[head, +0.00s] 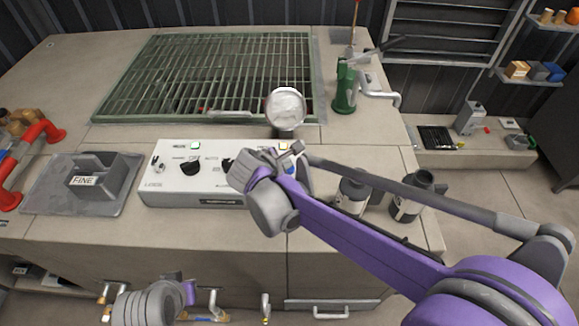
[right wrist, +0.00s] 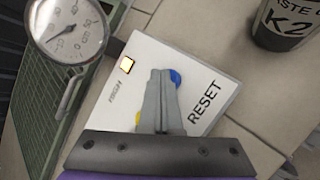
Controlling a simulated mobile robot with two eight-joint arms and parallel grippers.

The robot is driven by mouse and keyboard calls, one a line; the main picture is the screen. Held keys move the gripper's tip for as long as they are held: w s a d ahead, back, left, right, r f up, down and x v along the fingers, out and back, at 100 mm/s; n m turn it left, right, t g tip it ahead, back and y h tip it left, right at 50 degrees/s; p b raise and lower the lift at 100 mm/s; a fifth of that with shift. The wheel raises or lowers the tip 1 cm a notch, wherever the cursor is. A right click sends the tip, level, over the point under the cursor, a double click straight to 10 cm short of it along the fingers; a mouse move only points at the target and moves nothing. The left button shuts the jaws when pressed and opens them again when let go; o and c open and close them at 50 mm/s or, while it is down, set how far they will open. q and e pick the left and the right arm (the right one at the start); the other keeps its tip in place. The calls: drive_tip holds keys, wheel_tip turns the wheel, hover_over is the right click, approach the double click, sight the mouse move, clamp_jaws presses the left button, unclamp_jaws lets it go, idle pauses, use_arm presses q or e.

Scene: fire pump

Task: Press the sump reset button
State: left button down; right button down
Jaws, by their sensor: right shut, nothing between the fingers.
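The white control panel (head: 165,187) lies on the bench, with dark knobs on its face. In the right wrist view, the word RESET is printed on the panel (right wrist: 222,68) beside a blue button (right wrist: 176,77), partly hidden behind my fingers. My right gripper (right wrist: 161,73) is shut and empty, its tips over the panel beside the blue button; touching or apart I cannot tell. In the head view my right gripper (head: 294,147) covers the panel's right end, with a bit of blue showing. My left gripper (head: 187,291) is low at the front edge, its fingers unclear.
A round gauge (head: 285,107) stands behind the panel; its dial (right wrist: 68,30) shows in the wrist view.

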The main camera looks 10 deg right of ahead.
drive_tip(key=shift+f, duration=0.3)
drive_tip(key=shift+r, duration=0.15)
idle(0.3)
drive_tip(key=shift+r+p, duration=0.5)
drive_tip(key=shift+r, duration=0.35)
drive_tip(key=shift+r, duration=0.1)
drive_tip(key=shift+r+p, duration=1.7)
drive_tip(key=shift+r, duration=0.75)
drive_tip(key=shift+f, duration=0.1)
